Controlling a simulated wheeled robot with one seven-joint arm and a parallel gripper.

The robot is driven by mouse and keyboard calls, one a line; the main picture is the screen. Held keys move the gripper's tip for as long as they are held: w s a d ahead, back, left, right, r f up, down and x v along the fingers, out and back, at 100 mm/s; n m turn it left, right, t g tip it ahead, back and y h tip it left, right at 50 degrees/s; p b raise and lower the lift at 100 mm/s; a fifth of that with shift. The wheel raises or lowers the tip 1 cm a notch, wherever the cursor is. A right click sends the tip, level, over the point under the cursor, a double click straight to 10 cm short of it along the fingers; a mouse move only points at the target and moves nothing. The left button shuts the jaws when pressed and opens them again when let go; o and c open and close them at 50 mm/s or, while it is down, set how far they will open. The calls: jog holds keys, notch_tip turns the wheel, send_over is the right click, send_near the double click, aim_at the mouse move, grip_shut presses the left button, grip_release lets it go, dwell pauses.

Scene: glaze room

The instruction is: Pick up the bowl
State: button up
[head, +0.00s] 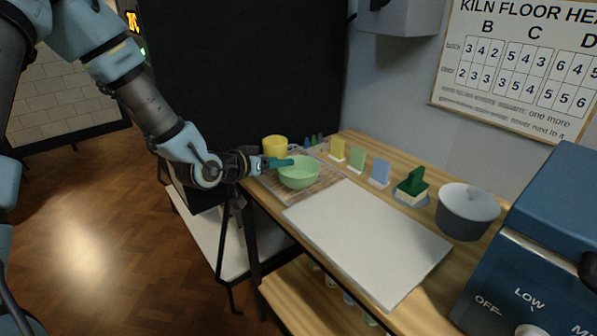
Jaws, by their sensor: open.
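A light green bowl (299,173) stands upright on a slatted rack (316,195) at the left part of the wooden bench. My gripper (280,163) reaches in from the left, its green fingers level with the bowl's rim at its left back side. The gripper is open. Whether a finger touches the rim or stands above it, I cannot tell from this view.
A yellow cup (274,147) stands just behind the gripper. A white board (367,240) covers the bench's front middle.

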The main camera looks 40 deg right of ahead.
jog(key=shift+p+x, duration=0.3)
jog(key=shift+x, duration=1)
jog(key=shift+w, duration=0.1)
jog(key=shift+c, duration=0.3)
grip_shut()
jog(key=shift+r, duration=0.1)
